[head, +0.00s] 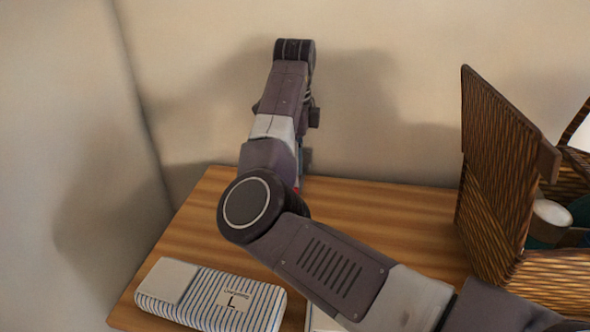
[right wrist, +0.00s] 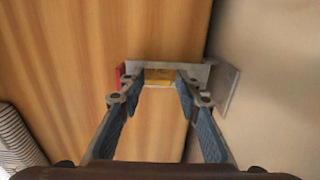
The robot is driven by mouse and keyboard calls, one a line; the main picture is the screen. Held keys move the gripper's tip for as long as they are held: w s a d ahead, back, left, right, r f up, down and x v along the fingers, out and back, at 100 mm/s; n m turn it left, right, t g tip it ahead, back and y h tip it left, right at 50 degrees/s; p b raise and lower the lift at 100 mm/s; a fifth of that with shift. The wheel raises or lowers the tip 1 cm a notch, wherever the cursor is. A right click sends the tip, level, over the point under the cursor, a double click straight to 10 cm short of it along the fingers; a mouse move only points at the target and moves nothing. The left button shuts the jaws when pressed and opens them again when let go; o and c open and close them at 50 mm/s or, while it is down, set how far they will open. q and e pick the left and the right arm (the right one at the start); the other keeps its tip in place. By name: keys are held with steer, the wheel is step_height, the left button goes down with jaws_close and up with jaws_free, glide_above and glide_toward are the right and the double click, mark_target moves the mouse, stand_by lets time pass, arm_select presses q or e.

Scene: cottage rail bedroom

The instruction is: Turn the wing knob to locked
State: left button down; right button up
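My right gripper (right wrist: 160,88) points down toward the wooden top in the right wrist view. Its two blue-padded fingers stand apart. At their tips is a small pale grey fixture (right wrist: 167,67) with a red left side, a grey panel on its right and a yellowish strip between the fingertips. I cannot make out a wing knob or its setting, and contact with the fingers is unclear. In the head view my right arm comes in from the right and hides most of the gripper and fixture; only a red sliver (head: 297,189) shows. My left gripper is not in view.
The wooden top (head: 390,220) meets the wall behind. A striped pouch (head: 220,298) marked L lies at the front left. An open wicker basket (head: 500,190) with items inside stands at the right. Bare wood lies between arm and basket.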

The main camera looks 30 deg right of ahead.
steer(key=shift+s, duration=0.15)
jaws_close()
steer(key=shift+n, duration=0.3)
steer(key=n, duration=0.3)
steer(key=shift+n, duration=0.3)
steer(key=n, duration=0.4)
steer(key=shift+n, duration=0.3)
steer(key=n, duration=0.9)
